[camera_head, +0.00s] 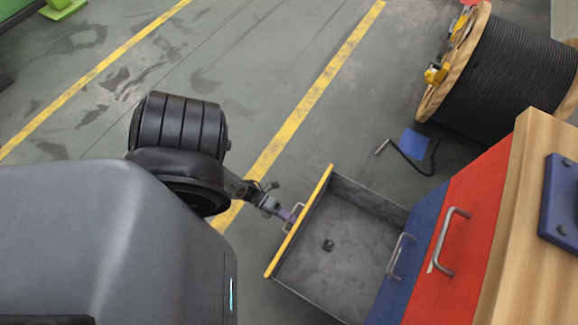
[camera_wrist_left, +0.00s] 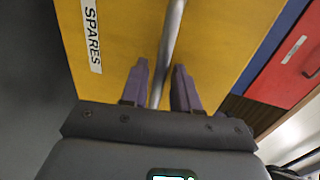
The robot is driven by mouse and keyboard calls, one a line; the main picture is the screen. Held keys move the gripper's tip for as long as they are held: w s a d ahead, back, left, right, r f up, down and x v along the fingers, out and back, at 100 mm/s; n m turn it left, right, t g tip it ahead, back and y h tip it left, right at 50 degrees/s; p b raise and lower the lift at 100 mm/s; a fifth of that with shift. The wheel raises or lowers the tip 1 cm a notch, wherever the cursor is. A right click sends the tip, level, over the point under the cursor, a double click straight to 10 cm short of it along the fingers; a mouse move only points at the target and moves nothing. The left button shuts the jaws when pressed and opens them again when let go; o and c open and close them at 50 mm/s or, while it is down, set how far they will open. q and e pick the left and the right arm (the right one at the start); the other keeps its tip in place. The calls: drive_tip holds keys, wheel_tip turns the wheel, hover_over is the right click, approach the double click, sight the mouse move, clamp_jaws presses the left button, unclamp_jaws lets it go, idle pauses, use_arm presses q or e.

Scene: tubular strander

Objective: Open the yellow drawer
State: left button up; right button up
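The yellow-fronted drawer (camera_head: 318,197) is pulled well out of the cabinet in the head view, and its grey inside is in view. A small dark object (camera_head: 328,245) lies on its floor. The yellow front (camera_wrist_left: 115,50) with a "SPARES" label fills much of the left wrist view. My left gripper (camera_head: 284,214) is at the drawer's metal handle (camera_head: 293,218). My right gripper is not in view.
A blue drawer (camera_head: 408,275) and a red drawer (camera_head: 470,222) with metal handles are closed beside the open one. A wooden cable reel (camera_head: 510,70) stands at the upper right. A blue sheet (camera_head: 414,143) lies on the floor. Floor left of the drawer is clear.

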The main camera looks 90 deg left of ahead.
use_arm(q)
drive_tip(key=p+v, duration=0.1)
drive_tip(key=v, duration=1)
drive_tip(key=shift+f, duration=0.1)
idle(0.5)
